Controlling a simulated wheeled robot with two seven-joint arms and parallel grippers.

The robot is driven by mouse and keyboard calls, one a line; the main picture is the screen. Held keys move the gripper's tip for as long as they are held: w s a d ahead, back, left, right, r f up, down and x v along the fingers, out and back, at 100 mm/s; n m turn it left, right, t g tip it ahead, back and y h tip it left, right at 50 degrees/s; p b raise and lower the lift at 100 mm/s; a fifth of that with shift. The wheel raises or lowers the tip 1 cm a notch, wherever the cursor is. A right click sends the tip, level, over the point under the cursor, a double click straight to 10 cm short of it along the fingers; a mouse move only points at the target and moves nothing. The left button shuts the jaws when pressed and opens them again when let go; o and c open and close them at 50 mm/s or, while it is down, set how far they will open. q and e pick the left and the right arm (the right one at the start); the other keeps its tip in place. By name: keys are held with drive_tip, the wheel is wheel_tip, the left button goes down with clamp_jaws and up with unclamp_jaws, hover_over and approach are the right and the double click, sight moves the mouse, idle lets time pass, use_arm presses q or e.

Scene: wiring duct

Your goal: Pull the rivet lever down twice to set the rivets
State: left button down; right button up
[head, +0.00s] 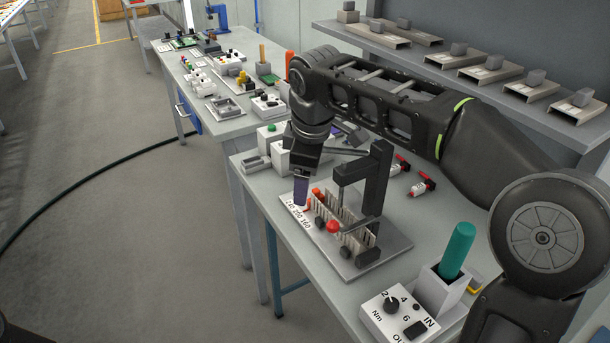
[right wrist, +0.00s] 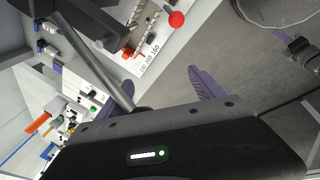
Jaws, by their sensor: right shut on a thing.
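The rivet press has a dark upright frame (head: 378,175) on a grey base plate. Its lever (head: 345,151) is a dark bar running left from the frame's top to my right gripper (head: 301,190). In the right wrist view the lever's grey rod (right wrist: 95,58) runs in between the purple fingers of that gripper (right wrist: 165,85). The gripper is shut on the lever, though its body hides the rod's end. A red ball knob (head: 332,227) stands at the front of the press and also shows in the right wrist view (right wrist: 176,19).
A numbered white strip (head: 299,214) lies along the base's left edge. Red-tipped tools (head: 422,186) lie behind the press. A white dial box (head: 398,315) and a green-handled tool in a holder (head: 457,250) stand in front. A shelf of grey parts (head: 480,68) runs behind.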

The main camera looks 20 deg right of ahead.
wheel_tip(320, 180, up, 9)
drive_tip(key=s+d+p, duration=0.2)
drive_tip(key=p, duration=0.4)
drive_tip(key=shift+s+f, duration=0.2)
drive_tip(key=shift+s, duration=0.2)
drive_tip(key=shift+d, duration=0.1)
idle(0.3)
idle(0.4)
